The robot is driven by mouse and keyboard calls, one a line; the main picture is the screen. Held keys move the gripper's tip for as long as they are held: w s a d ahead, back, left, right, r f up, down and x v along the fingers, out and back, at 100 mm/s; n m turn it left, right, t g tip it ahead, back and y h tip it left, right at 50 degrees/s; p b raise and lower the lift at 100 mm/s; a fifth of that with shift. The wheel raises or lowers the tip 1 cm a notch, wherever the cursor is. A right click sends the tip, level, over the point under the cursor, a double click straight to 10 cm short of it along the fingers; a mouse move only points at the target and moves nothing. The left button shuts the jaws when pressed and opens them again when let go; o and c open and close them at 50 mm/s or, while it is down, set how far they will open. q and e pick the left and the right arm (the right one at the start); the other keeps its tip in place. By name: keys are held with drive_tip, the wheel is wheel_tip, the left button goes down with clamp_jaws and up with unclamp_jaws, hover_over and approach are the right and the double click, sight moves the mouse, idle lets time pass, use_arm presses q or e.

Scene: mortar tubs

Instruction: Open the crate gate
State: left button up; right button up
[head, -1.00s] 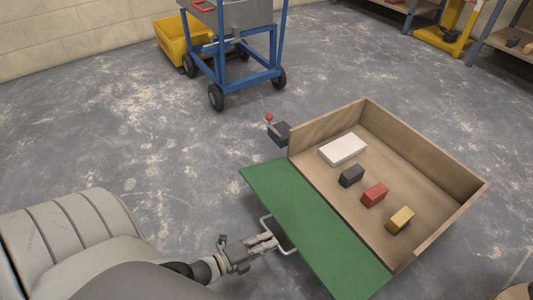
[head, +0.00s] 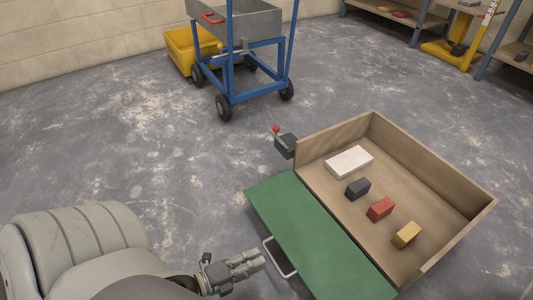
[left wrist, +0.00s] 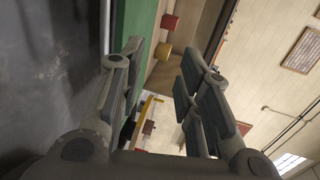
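The wooden crate (head: 470,225) stands on the floor at the right, its near left side open. The green gate (head: 305,235) is folded down outward from that side, its inner edge along the crate floor. A wire handle (head: 279,258) sticks out from the gate's outer edge. My left gripper (head: 257,261) is just left of the handle, apart from it. In the left wrist view its fingers (left wrist: 157,75) are spread with nothing held between them; the green gate (left wrist: 148,45) shows beyond. My right gripper is not in view.
A white block (head: 349,161), a dark block (head: 358,188), a red block (head: 380,208) and a yellow block (head: 406,234) lie in the crate. A dark latch box (head: 286,147) with a red knob sits at its left corner. A blue cart (head: 255,85) stands behind; floor between is clear.

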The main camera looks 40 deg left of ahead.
use_arm(q)
drive_tip(key=v, duration=0.5)
drive_tip(key=shift+s, duration=0.1)
